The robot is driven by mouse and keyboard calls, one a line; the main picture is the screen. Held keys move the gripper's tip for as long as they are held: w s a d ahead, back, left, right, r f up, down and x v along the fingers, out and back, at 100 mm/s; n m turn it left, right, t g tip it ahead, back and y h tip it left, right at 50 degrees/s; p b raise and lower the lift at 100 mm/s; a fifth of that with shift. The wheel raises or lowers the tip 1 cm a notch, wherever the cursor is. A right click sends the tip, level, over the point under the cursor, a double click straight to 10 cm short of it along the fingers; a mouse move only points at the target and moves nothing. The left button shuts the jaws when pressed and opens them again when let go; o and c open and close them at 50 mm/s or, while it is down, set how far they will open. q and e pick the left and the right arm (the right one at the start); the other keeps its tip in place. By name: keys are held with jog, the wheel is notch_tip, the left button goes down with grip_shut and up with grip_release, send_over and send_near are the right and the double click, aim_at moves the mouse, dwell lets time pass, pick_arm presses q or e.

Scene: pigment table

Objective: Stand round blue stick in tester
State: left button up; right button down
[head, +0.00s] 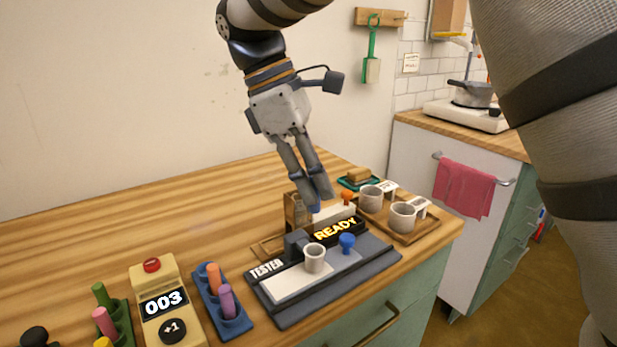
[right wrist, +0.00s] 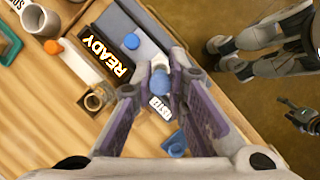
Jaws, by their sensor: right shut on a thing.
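My right gripper (head: 318,200) is shut on a blue stick (head: 314,209), whose tip shows below the fingers. The right wrist view shows the blue stick (right wrist: 160,83) between the purple-padded fingers. The gripper is raised over the table, behind the front of the tester in the head view. The tester (head: 283,312) is a dark grey station with a lit READY sign (head: 335,230), a white cup (head: 315,257) and a blue knob (head: 347,242). The fingers hide most of the stick.
A blue rack (head: 238,327) with orange and purple sticks stands left of the tester, beside a counter (head: 142,275) reading 003. A wooden tray (head: 428,230) with two mugs is at the right. The back-left tabletop is clear.

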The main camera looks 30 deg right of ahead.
aim_at(321, 260)
notch_tip(321, 260, down, 10)
jog(key=shift+r, duration=0.25)
jog(key=shift+s+a+f, duration=0.1)
jog(key=shift+s+f, duration=0.05)
jog(key=shift+f, duration=0.4)
jog(key=shift+s+a+f, duration=0.1)
jog(key=shift+s+f, duration=0.05)
jog(key=shift+f, duration=0.4)
jog(key=c, duration=1.5)
grip_release()
jog(key=shift+f, duration=0.1)
jog(key=shift+d+f, duration=0.1)
jog(key=shift+d, duration=0.05)
jog(key=shift+w, duration=0.1)
jog(key=shift+w+r, duration=0.1)
jog(key=shift+r, duration=0.3)
jog(key=v, duration=1.2)
jog(key=shift+r, duration=0.2)
jog(key=shift+f, duration=0.1)
